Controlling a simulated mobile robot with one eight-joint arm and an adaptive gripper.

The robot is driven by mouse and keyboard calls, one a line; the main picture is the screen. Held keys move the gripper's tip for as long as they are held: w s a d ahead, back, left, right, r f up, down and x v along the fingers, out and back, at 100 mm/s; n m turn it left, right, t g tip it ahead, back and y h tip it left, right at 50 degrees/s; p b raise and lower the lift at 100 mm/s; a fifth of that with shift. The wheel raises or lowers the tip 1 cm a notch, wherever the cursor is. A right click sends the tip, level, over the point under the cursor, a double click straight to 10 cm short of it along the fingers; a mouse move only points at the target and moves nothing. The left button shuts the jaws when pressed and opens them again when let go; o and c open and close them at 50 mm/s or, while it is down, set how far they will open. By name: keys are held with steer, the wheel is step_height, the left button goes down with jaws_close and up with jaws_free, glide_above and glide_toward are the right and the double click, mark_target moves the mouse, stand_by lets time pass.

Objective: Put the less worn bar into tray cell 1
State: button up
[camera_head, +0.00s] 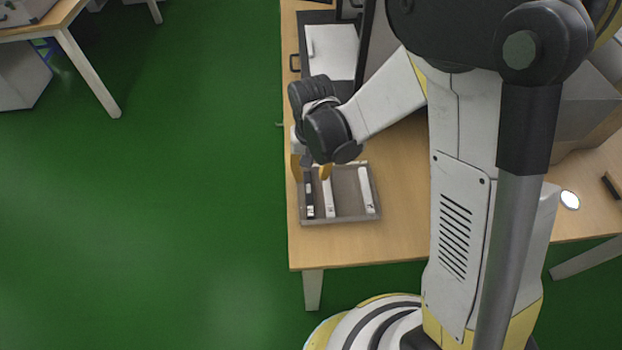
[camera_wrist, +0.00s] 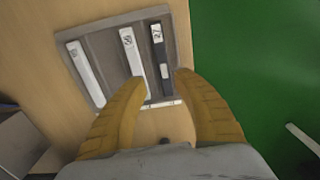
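A grey tray (camera_head: 348,197) lies on the wooden table near its left edge. It holds a dark bar (camera_head: 309,197) on the left, a white bar (camera_head: 328,198) in the middle and another white bar (camera_head: 366,190) on the right. In the wrist view the order is reversed, with the dark bar (camera_wrist: 161,58) at right. I cannot tell how worn each is. My gripper (camera_head: 311,170) is over the tray's far end; its yellow fingers (camera_wrist: 162,77) are apart and empty, toward the dark bar's end.
A black-framed holder with a white sheet (camera_head: 330,52) is at the table's back. A bright round disc (camera_head: 570,200) and a dark object (camera_head: 612,187) lie at the right. The table's edge and green floor (camera_head: 180,220) are close to the tray's left.

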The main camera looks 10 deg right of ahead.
steer(key=s+d+r+t+p, duration=0.1)
steer(key=s+d+r+t, duration=0.15)
steer(key=r, duration=0.65)
steer(key=s+d+r+t+p, duration=0.1)
steer(key=d+r, duration=0.3)
steer(key=r, duration=0.4)
steer(key=s+d+r+t, duration=0.3)
steer(key=s+d+r, duration=0.3)
steer(key=s+d, duration=0.1)
steer(key=shift+s+t, duration=0.15)
steer(key=shift+t, duration=0.2)
